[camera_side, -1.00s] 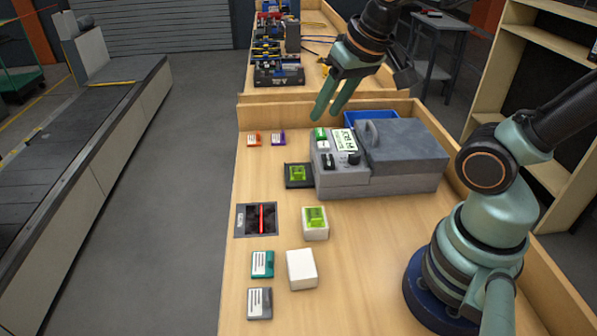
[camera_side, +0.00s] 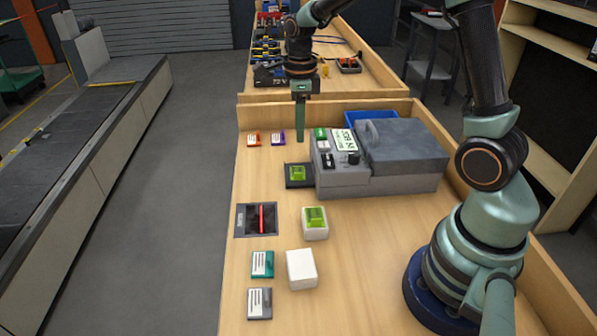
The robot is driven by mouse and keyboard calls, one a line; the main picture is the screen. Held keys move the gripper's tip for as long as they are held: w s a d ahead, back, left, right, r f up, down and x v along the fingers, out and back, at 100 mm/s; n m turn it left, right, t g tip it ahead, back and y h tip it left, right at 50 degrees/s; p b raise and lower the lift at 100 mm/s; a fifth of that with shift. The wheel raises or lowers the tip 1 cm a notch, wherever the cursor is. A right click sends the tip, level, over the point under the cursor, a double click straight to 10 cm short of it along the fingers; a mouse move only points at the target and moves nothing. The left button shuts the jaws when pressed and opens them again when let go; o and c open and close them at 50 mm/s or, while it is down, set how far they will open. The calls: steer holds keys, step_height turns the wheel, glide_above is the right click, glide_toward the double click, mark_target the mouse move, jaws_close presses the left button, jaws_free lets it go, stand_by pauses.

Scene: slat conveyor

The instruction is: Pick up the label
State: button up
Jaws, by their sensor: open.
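Several small label-like cards lie on the wooden table: an orange one (camera_side: 253,139) and a purple one (camera_side: 278,138) at the far left, a teal one (camera_side: 262,264) and a grey one (camera_side: 259,303) nearer. The frames do not show which one the task means. My gripper (camera_side: 300,138) points straight down just right of the purple card, apart from it in the picture. Its fingers line up edge-on, one hiding the other. It is open and nothing shows in it.
A grey machine (camera_side: 400,155) with a display stands right of my gripper. A black pad with a green block (camera_side: 298,174), a dark tray with a red bar (camera_side: 256,220), a white box with a green top (camera_side: 315,223) and a white box (camera_side: 301,269) stand nearer. A low wooden wall runs behind.

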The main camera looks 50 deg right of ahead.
glide_toward(300, 168)
steer(key=s+a+f, duration=0.1)
steer(key=f, duration=0.1)
steer(key=a+f, duration=0.1)
steer(key=f, duration=0.1)
steer(key=s+a+f, duration=0.1)
steer(key=f, duration=0.1)
steer(key=shift+s+a+f, duration=0.2)
steer(key=shift+s+f, duration=0.15)
jaws_close()
